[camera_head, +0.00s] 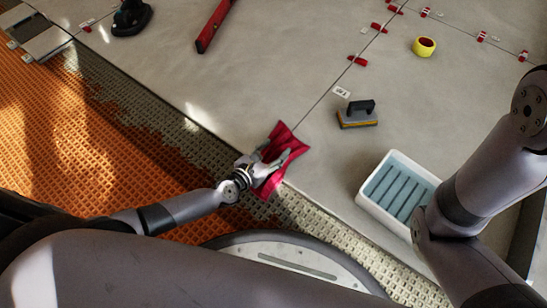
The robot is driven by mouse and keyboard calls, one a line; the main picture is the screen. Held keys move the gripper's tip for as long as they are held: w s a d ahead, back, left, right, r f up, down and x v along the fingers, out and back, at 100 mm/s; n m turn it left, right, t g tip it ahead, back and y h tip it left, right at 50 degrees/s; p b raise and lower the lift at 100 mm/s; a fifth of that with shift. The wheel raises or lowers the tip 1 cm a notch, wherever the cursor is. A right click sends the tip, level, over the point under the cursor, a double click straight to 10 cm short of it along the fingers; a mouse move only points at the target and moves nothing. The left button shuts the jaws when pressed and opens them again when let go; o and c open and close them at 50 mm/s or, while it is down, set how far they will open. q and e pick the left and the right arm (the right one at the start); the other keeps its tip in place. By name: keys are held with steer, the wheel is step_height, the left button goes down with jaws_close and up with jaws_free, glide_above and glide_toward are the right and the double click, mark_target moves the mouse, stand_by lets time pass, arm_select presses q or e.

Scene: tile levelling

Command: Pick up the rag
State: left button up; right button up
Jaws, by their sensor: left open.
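A crumpled dark red rag (288,142) lies at the front edge of the grey tiles, partly hanging over onto the mortar strip. My left gripper (275,163) is over the rag with its fingers apart, one on each side of a fold. I cannot tell whether the fingers touch the cloth. The gripper hides part of the rag's middle. My right arm comes in from the right, but its gripper is not in the picture.
A white tub with blue slats (364,198) stands to the right. A sponge float (357,115) and yellow tape roll (424,47) lie on the tiles. A red level (213,27) and a dark tool (131,18) lie farther back. Several red clips line the joints. Orange matting (50,130) is at left.

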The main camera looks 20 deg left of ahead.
arm_select(q)
steer(key=shift+c, duration=0.2)
jaws_close()
stand_by(0.4)
